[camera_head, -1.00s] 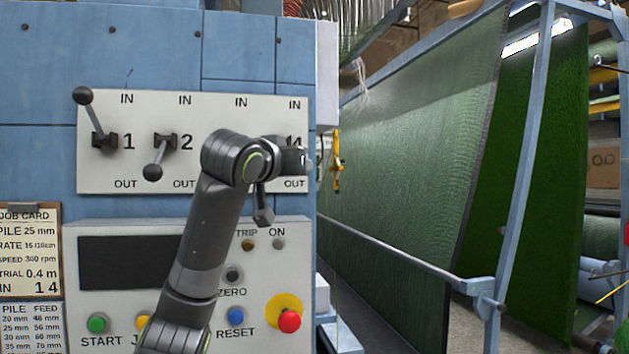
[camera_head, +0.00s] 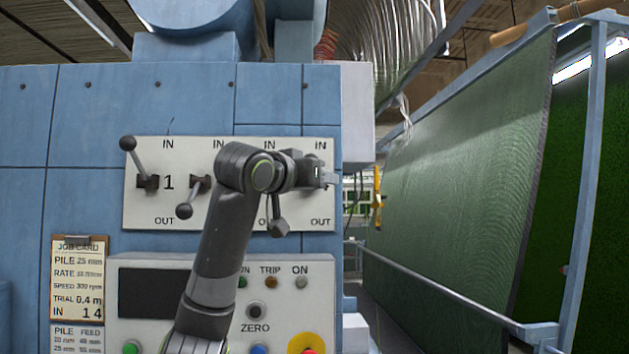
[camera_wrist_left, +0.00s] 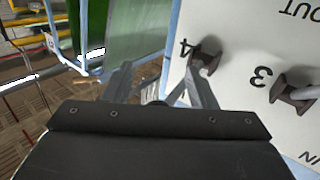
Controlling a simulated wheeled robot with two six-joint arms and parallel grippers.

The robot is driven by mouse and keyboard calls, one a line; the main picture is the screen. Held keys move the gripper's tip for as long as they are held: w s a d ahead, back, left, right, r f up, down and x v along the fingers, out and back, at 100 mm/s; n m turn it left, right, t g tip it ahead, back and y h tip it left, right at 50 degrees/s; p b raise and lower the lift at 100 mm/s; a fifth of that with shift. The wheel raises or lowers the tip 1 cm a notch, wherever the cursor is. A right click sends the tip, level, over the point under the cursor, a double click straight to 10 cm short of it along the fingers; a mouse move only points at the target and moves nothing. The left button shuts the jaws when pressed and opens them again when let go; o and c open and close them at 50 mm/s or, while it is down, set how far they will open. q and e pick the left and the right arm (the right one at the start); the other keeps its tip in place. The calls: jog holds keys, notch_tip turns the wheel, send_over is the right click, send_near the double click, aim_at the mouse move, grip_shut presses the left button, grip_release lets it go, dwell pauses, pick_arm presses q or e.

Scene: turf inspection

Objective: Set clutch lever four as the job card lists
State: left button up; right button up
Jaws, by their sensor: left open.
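The white clutch panel (camera_head: 142,214) has IN above and OUT below. Lever 1 (camera_head: 136,158) tilts up toward IN; lever 2 (camera_head: 188,198) hangs toward OUT. My left gripper (camera_head: 326,178) is at lever 4's place. In the left wrist view my open fingers (camera_wrist_left: 160,88) are spread, the right one close to the mount of lever 4 (camera_wrist_left: 205,56). I cannot tell which way lever 4 points or whether they touch. Lever 3 (camera_wrist_left: 292,95) is further right. The job card (camera_head: 77,280) reads IN 1 4.
Below is a control box with a dark display (camera_head: 155,293), lamps, buttons and a red stop button (camera_head: 308,350). A yellow hanging item (camera_head: 378,198) and a green turf sheet (camera_head: 460,190) on a blue frame stand to the right. Room shows between panel and turf.

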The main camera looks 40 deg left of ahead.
pick_arm(q)
jog(key=b+v, duration=0.4)
jog(key=v, duration=1.3)
jog(key=shift+s, duration=0.2)
jog(key=shift+d, duration=0.1)
